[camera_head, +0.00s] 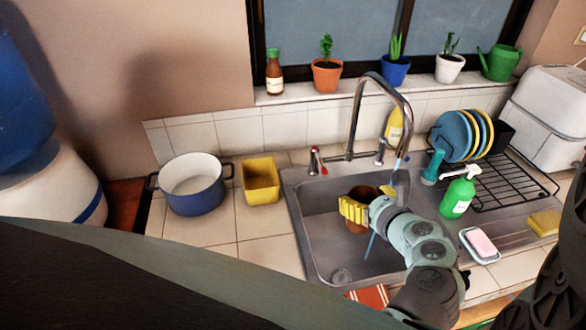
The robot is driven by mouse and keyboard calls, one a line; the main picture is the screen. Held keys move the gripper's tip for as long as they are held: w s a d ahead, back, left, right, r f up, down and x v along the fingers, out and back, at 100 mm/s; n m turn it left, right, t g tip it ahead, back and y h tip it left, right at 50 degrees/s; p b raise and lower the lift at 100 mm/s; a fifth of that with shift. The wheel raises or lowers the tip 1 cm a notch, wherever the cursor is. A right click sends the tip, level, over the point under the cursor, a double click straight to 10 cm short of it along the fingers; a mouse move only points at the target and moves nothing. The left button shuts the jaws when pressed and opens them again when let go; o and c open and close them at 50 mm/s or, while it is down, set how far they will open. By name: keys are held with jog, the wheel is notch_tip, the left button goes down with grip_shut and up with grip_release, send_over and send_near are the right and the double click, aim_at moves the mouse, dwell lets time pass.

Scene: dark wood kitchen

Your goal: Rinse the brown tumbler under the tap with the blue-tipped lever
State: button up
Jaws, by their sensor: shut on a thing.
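The brown tumbler (361,193) is between the yellow fingers of my gripper (368,201), which is shut on it over the sink basin (318,235). The fingers and wrist hide much of the tumbler. The curved metal tap (359,98) arches above and behind my gripper. A thin pale-blue streak like running water (370,246) shows below my wrist and lines up with another beneath the spout end. My wrist hides the part between, so I cannot tell whether it meets the tumbler. One lever (315,161) has a red tip; the other (380,154) stands right of the spout base, its tip unclear.
A blue pot (196,200) and a yellow container (260,182) stand left of the sink. Tiles in front of the pot are clear.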

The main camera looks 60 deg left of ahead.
jog(key=shift+s+d+r+p, duration=0.1)
jog(key=shift+s+r+p, duration=0.8)
jog(key=shift+p, duration=0.3)
jog(key=s+p, duration=0.1)
jog(key=s+r+p, duration=0.2)
jog(key=shift+d+r, duration=0.1)
jog(key=shift+d, duration=0.2)
